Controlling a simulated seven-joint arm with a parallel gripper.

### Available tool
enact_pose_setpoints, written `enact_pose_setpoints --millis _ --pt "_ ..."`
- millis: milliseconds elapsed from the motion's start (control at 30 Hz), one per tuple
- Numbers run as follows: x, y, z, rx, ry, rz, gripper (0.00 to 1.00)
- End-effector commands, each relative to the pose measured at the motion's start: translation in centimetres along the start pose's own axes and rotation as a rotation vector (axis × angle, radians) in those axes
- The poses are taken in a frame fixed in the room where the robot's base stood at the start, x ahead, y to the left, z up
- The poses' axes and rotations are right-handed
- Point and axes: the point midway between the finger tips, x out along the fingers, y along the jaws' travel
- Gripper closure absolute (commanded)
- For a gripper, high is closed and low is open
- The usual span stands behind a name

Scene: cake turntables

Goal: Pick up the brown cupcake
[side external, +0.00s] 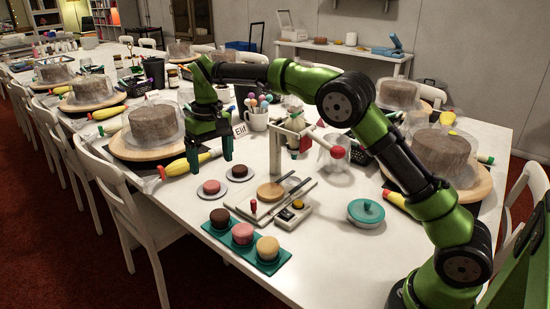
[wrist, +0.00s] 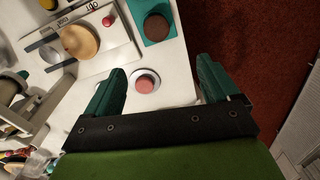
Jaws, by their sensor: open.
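A dark brown cupcake (side external: 219,218) sits at the left end of a teal tray (side external: 285,258), beside a pink cupcake (side external: 243,233) and a yellow one (side external: 267,247). The brown one also shows on the tray in the wrist view (wrist: 157,27). Another dark brown cupcake (side external: 239,170) sits on a small white plate. A pink cupcake (side external: 211,187) on its own plate is beside it. My gripper (side external: 207,163) is open and empty, pointing down above the small plates. In the wrist view the pink cupcake (wrist: 145,84) shows between the fingers; the plated brown one is not seen.
A covered cake on a turntable (side external: 153,130) is at left.

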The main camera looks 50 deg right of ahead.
Motion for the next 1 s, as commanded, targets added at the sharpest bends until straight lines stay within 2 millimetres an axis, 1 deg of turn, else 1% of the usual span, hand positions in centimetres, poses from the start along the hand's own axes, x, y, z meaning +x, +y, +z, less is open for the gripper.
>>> enact_pose_setpoints --millis 167,400,500,600,767,1000 --pt "3.1 0.0 0.3 -0.005 -0.015 -0.001 0.12" --pt "8.4 0.0 0.3 -0.003 -0.013 -0.002 0.12" --pt "10.0 0.0 0.3 -0.004 -0.012 -0.002 0.12" --pt "11.1 0.0 0.3 -0.003 -0.011 -0.003 0.12" --pt "12.0 0.1 0.4 -0.003 -0.009 -0.002 0.12" --pt "15.5 0.7 0.7 -0.003 -0.011 -0.002 0.12"
